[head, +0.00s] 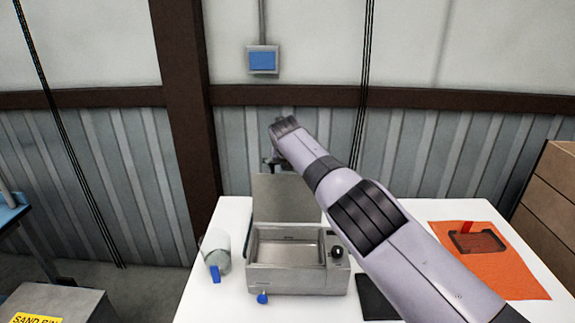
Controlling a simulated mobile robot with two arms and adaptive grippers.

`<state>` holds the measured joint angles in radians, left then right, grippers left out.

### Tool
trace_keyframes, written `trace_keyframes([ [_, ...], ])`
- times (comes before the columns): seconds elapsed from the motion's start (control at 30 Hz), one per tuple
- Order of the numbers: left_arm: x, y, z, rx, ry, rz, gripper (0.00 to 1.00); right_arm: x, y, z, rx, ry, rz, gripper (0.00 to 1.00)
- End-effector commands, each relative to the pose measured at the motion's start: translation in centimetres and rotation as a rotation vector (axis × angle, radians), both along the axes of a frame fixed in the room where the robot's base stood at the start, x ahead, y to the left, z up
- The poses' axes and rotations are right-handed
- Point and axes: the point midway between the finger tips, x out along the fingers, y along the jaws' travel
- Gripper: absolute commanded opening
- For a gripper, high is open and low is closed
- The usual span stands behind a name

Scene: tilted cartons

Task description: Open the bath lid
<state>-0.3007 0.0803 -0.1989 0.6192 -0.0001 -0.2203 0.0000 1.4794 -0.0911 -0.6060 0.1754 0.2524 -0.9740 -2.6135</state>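The bath (296,280) is a grey metal box on the white table, with a black knob on its right and a blue tap low at its front left. Its lid (284,200) stands raised, about upright, at the back, and the basin inside is exposed. My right arm reaches in from the lower right. My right gripper (269,163) is small and dark at the lid's top edge; whether it touches the lid, and whether its fingers are open or shut, I cannot tell. My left gripper is not in view.
A clear container (216,252) with a blue part stands left of the bath. A black flat pad (376,297) lies to its right. An orange mat (493,265) with a brown tray (478,242) lies farther right. Cartons (552,200) stand at the right edge.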

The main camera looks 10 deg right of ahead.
Motion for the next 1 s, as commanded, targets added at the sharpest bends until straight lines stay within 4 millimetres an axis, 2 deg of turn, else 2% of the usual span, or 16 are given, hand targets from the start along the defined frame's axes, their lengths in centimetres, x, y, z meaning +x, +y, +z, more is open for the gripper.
trace_keyframes([
  [0.57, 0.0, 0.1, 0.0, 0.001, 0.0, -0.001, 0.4, 0.0, 0.2, 0.9, 0.002, -0.01, 0.004, 0.91],
  [0.93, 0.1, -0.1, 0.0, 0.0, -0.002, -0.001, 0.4, -1.8, 0.5, 2.5, -0.001, -0.01, 0.006, 0.91],
  [1.0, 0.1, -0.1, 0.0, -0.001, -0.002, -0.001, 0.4, -2.4, 0.7, 3.3, 0.0, -0.01, 0.005, 0.91],
])
